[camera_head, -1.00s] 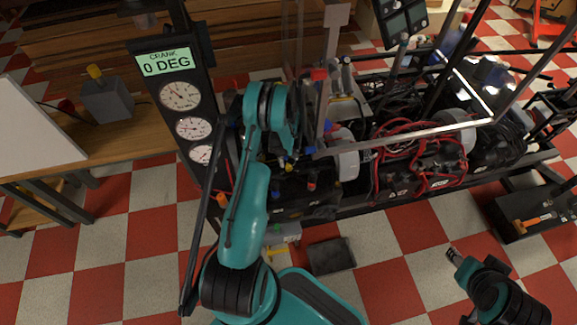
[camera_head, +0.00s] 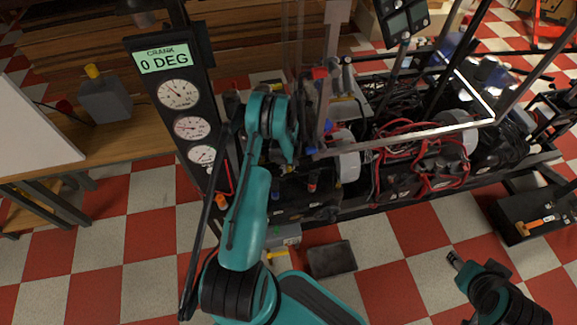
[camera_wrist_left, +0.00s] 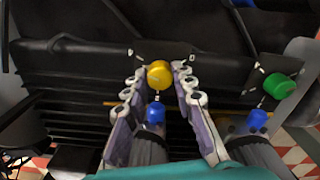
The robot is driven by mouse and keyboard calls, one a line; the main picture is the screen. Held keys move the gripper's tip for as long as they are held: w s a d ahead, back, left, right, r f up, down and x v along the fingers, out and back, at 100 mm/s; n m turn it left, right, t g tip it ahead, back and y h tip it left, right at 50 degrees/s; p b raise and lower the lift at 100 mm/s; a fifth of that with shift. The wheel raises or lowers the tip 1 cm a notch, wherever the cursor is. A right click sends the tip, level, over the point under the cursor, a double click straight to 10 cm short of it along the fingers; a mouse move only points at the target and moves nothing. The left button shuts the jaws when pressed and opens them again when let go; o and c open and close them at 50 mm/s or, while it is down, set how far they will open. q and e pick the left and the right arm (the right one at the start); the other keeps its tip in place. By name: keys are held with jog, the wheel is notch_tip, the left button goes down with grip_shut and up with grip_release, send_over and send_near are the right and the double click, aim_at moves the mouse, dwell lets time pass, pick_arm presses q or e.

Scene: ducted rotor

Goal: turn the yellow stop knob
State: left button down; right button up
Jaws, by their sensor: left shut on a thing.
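The yellow stop knob (camera_wrist_left: 159,75) is a round yellow cap on a dark panel in the left wrist view. My left gripper (camera_wrist_left: 160,72) has its two pale, jointed fingers on either side of the knob, shut on it. In the head view my teal left arm reaches over the machine, and its wrist hides the knob and most of the gripper. My right arm shows at the lower right of the head view, away from the machine; the state of its gripper (camera_head: 454,258) is unclear.
A blue knob (camera_wrist_left: 154,113) sits just below the yellow one, with a green knob (camera_wrist_left: 279,86) and another blue knob (camera_wrist_left: 258,119) to the right. A gauge panel (camera_head: 178,93) reads crank 0 DEG. Red cables (camera_head: 430,158) and frame bars lie right of my left arm.

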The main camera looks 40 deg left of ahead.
aim_at(288, 167)
pick_arm(q)
jog(key=m, duration=0.3)
jog(key=c, duration=1.3)
grip_release()
jog(key=shift+o, duration=0.2)
notch_tip(288, 167, up, 8)
jog(key=shift+f, duration=0.25)
